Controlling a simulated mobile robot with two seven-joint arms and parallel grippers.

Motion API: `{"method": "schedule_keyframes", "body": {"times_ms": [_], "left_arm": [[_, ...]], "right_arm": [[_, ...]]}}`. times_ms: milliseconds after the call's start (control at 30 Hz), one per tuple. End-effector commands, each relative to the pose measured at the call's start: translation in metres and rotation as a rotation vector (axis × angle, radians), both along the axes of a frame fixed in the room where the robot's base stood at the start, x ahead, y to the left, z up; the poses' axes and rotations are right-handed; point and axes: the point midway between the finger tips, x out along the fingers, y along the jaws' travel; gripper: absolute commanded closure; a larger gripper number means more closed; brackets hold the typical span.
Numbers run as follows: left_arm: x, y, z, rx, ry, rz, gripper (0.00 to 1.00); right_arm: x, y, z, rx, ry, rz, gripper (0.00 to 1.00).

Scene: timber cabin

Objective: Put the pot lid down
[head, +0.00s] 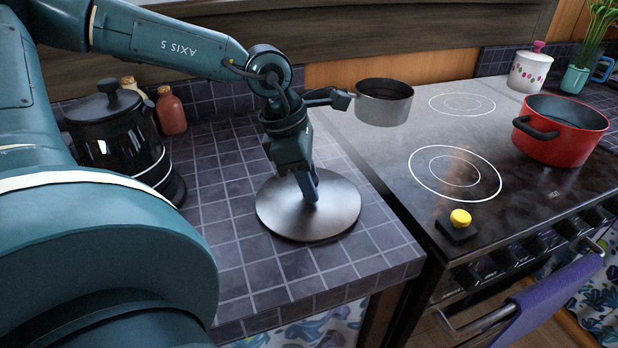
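The pot lid (335,205) is a round, flat, grey metal disc in the middle of the head view. It lies level at the tiled counter's surface, left of the stove; I cannot tell whether a small gap remains under it. My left gripper (308,190) points down at the lid's centre, its blue fingers close together there. They appear shut on the lid's knob, which they hide. A red pot (562,140) with dark handles and no lid on it stands on the stove at the right. My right gripper is out of view.
A grey saucepan (384,108) stands behind, near the stove's left edge. A black kettle-like pot (105,135) and bottles (171,112) stand at the back left. A yellow-topped black object (459,224) sits at the stove's front. The tiled counter (275,285) before the lid is clear.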

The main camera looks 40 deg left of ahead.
Motion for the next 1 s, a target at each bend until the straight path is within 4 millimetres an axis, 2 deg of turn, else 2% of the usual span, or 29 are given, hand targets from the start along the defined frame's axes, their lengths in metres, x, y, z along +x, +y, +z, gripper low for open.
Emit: {"method": "schedule_keyframes", "body": {"times_ms": [33,267,600,767,1000], "left_arm": [[0.000,0.000,0.000,0.000,0.000,0.000,0.66],[0.000,0.000,0.000,0.000,0.000,0.000,0.48],[0.000,0.000,0.006,0.000,-0.001,0.000,0.48],[-0.003,0.005,0.028,-0.001,-0.007,0.002,0.48],[-0.012,0.017,0.074,0.000,-0.006,0.001,0.48]], "right_arm": [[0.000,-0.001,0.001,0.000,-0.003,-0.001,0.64],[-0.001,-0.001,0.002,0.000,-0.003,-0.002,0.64],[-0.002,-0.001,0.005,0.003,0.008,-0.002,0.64],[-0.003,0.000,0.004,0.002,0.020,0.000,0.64],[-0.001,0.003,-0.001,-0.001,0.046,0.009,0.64]]}}
